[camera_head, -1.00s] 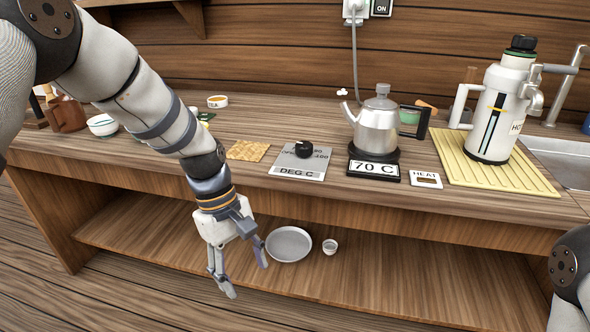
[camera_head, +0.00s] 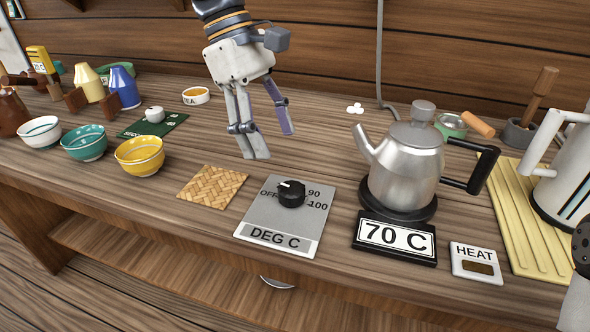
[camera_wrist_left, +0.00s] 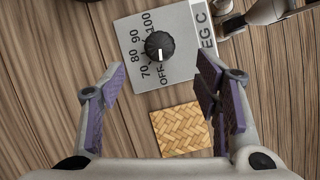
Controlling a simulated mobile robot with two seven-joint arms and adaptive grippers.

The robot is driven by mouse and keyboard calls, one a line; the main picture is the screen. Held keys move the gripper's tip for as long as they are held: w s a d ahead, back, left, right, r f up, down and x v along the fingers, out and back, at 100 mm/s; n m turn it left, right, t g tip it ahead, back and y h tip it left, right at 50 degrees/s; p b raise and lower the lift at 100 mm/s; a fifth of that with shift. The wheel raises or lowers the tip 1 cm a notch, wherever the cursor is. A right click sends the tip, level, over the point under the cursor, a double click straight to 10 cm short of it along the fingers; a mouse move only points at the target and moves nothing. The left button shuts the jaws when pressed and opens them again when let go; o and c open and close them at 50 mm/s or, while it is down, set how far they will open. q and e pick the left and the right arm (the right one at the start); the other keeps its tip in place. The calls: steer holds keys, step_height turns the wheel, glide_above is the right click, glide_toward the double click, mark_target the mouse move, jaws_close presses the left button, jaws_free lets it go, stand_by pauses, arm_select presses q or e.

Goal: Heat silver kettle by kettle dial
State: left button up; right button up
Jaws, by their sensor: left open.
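The silver kettle (camera_head: 405,165) stands upright on its black base, whose display (camera_head: 395,240) reads 70 C. The black dial (camera_head: 291,194) sits on a grey DEG C plate (camera_head: 262,222) left of the kettle. In the left wrist view the dial (camera_wrist_left: 159,45) is ahead of my fingers, its white mark pointing about toward OFF. My left gripper (camera_head: 268,147) is open and empty, pointing down above the counter, behind and left of the dial. Its fingers (camera_wrist_left: 160,105) show spread in the left wrist view.
A woven mat (camera_head: 212,187) lies left of the plate. Yellow (camera_head: 140,155), green and white bowls stand further left. A HEAT panel (camera_head: 476,263) lies right of the kettle base. A white pot (camera_head: 565,180) stands on a yellow board at right.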

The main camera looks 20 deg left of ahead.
mark_target(291, 187)
arm_select(q)
steer(key=x, duration=0.9)
steer(key=shift+f, duration=0.35)
steer(key=shift+c, duration=0.6)
steer(key=c, duration=1)
